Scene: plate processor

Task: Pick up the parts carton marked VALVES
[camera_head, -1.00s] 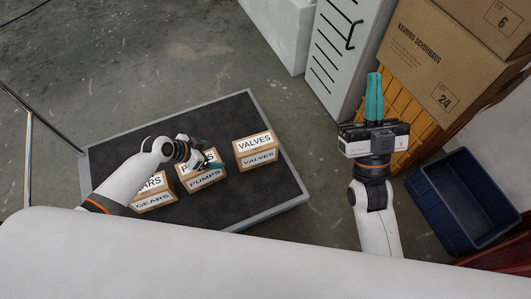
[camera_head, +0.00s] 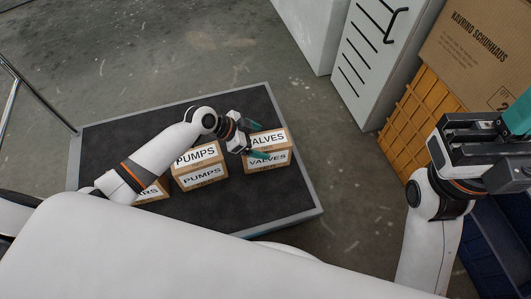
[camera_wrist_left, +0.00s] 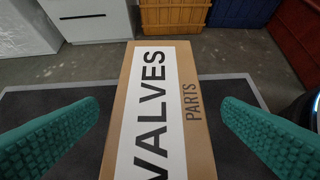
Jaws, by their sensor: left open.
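The brown parts carton marked VALVES (camera_head: 270,159) stands at the right end of a dark-topped platform (camera_head: 240,205). My left gripper (camera_head: 257,140) is at its left side and top in the head view, hiding part of the top label. In the left wrist view the VALVES carton (camera_wrist_left: 157,80) lies between the two teal fingers, with a gap on each side. The left gripper is open and empty. My right gripper (camera_head: 517,115) is at the right edge, partly cut off, away from the cartons; its opening is unclear.
The PUMPS carton (camera_head: 203,176) stands left of VALVES, with a small gap. A carton (camera_head: 155,192) showing "ARS" is farther left, partly behind my left arm. A grey cabinet (camera_head: 375,60), orange crate (camera_head: 421,110), large box (camera_head: 480,50) and blue bin (camera_head: 490,240) stand at right.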

